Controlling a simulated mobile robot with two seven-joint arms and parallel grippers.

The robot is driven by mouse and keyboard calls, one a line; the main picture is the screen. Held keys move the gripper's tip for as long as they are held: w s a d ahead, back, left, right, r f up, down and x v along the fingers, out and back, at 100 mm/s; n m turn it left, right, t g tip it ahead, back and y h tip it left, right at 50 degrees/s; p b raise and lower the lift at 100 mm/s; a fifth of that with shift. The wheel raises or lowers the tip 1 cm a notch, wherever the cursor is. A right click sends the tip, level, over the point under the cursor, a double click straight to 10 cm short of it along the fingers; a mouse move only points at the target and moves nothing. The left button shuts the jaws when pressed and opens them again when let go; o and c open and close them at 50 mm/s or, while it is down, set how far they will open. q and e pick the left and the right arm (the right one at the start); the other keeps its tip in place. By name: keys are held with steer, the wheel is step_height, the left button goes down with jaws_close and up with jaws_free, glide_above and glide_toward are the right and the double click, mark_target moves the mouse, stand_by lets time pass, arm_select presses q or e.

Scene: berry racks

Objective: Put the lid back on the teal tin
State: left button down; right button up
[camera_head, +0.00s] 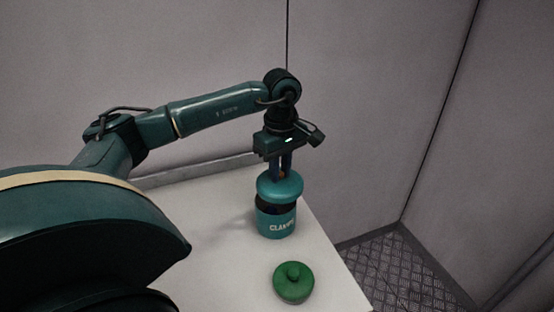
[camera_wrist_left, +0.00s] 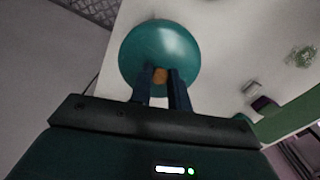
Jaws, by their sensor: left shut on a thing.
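The teal tin (camera_head: 276,226), with white lettering on its front, stands upright on the white table (camera_head: 222,231). My left gripper (camera_head: 281,174) points down above it and is shut on the knob of the teal lid (camera_head: 280,187). The lid is over the tin's mouth, slightly tilted, with a dark opening showing below its rim. In the left wrist view the lid (camera_wrist_left: 160,48) fills the space beyond the fingers (camera_wrist_left: 161,85), with an orange-brown knob between them. It hides the tin there. My right gripper is not in view.
The table's right edge is close to both. Grey walls (camera_head: 370,90) stand behind. The left wrist view also shows a small dark purple object (camera_wrist_left: 262,104) and a pale green item (camera_wrist_left: 301,56).

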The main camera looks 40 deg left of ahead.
arm_select(q)
steer(key=shift+a+r+n, duration=0.15)
steer(key=shift+a+n, duration=0.55)
steer(key=shift+a, duration=0.1)
steer(key=shift+f+b, duration=0.65)
steer(key=shift+f, duration=0.1)
step_height(320, 180, down, 3)
steer(key=shift+f+b, duration=0.15)
steer(key=shift+b, duration=1.05)
steer(key=shift+f+b, duration=0.5)
steer(key=shift+f, duration=0.2)
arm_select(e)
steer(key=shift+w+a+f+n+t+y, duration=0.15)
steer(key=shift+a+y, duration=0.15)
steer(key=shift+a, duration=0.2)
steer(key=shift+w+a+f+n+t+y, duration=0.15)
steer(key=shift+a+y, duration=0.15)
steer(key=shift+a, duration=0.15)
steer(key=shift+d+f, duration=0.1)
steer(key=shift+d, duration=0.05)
arm_select(q)
steer(key=shift+d+f, duration=0.1)
steer(key=shift+f, duration=0.1)
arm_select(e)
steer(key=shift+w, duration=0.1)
